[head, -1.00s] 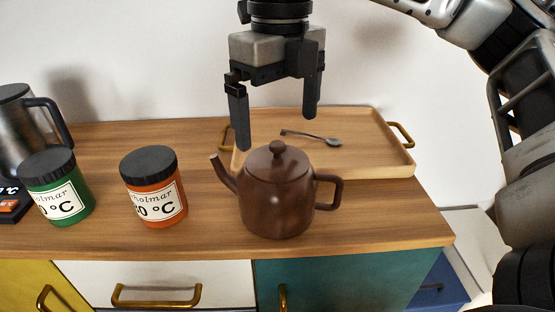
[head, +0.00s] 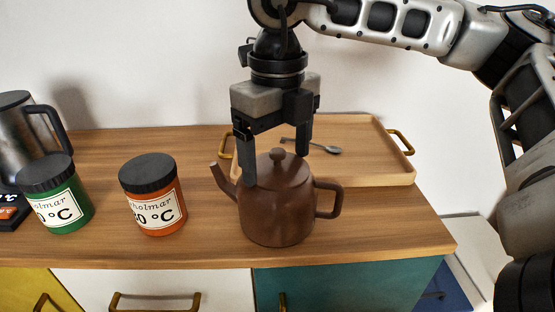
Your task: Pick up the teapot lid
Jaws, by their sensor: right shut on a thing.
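The brown teapot (head: 277,215) stands upright on the wooden cabinet top, spout to the left and handle to the right. Its brown lid (head: 277,171), with a round knob, sits on top of the pot; I see no clear gap between them. My right gripper (head: 276,170) points down from above, with one dark finger on the left of the lid and the other behind it on the right. It is shut on the lid, with the knob between the fingers. The far finger's contact is partly hidden. My left gripper is not in view.
A wooden tray (head: 375,173) with brass handles and a spoon (head: 325,147) lies behind the teapot. An orange jar (head: 155,205), a green jar (head: 60,207) and a metal jug (head: 25,140) stand to the left. The wood between orange jar and teapot is clear.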

